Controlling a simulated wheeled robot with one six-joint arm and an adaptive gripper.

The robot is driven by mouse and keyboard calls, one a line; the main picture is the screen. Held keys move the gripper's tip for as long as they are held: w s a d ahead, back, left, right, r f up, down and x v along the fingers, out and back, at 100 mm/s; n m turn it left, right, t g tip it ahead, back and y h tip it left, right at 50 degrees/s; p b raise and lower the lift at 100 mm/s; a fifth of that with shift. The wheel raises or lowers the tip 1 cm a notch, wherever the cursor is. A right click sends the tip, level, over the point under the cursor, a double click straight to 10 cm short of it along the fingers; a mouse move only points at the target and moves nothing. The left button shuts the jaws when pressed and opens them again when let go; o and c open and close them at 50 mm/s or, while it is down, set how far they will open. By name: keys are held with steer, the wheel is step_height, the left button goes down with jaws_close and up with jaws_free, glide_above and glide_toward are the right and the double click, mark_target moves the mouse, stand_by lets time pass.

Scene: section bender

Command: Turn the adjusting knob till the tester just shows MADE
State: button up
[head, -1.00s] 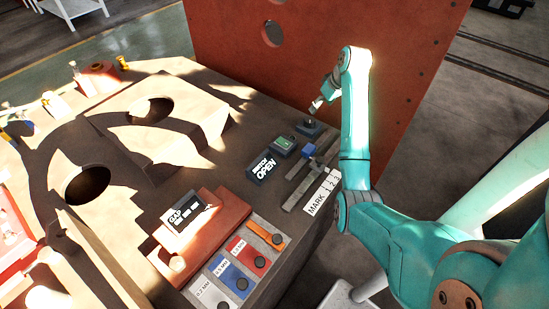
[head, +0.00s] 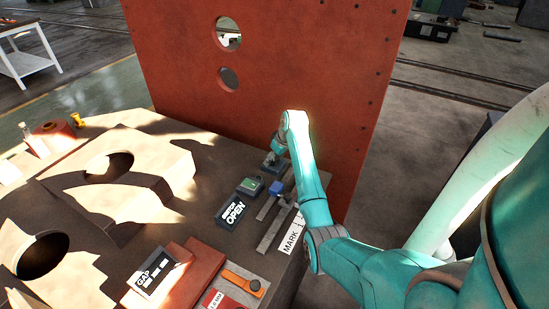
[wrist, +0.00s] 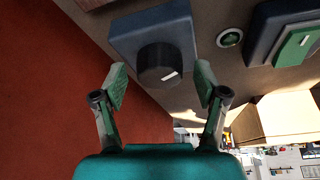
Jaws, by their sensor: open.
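The adjusting knob is a black round knob (wrist: 160,65) with a white pointer line, on a blue-grey block. In the wrist view my gripper (wrist: 162,82) is open, with one green-padded finger on each side of the knob; I see no clear contact. In the head view my gripper (head: 279,150) is over the knob's block (head: 272,167) and hides the knob. The tester (head: 233,212) is a dark display reading "SWITCH OPEN" in white.
A green-topped box (head: 249,185) stands between tester and knob block. A blue block on metal bars (head: 277,187) and a MARK label (head: 291,236) lie close by. A GAP display (head: 157,275) sits nearer. A tall red plate (head: 270,70) rises behind.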

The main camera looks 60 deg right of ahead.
steer(key=c, duration=1.2)
steer(key=shift+o, duration=0.2)
steer(key=shift+n+y, duration=0.4)
steer(key=shift+n, duration=0.5)
steer(key=o, duration=1.2)
steer(key=shift+c, duration=0.2)
steer(key=shift+r, duration=0.15)
steer(key=v, duration=1.1)
steer(key=shift+s+r, duration=0.25)
steer(key=shift+r, duration=0.05)
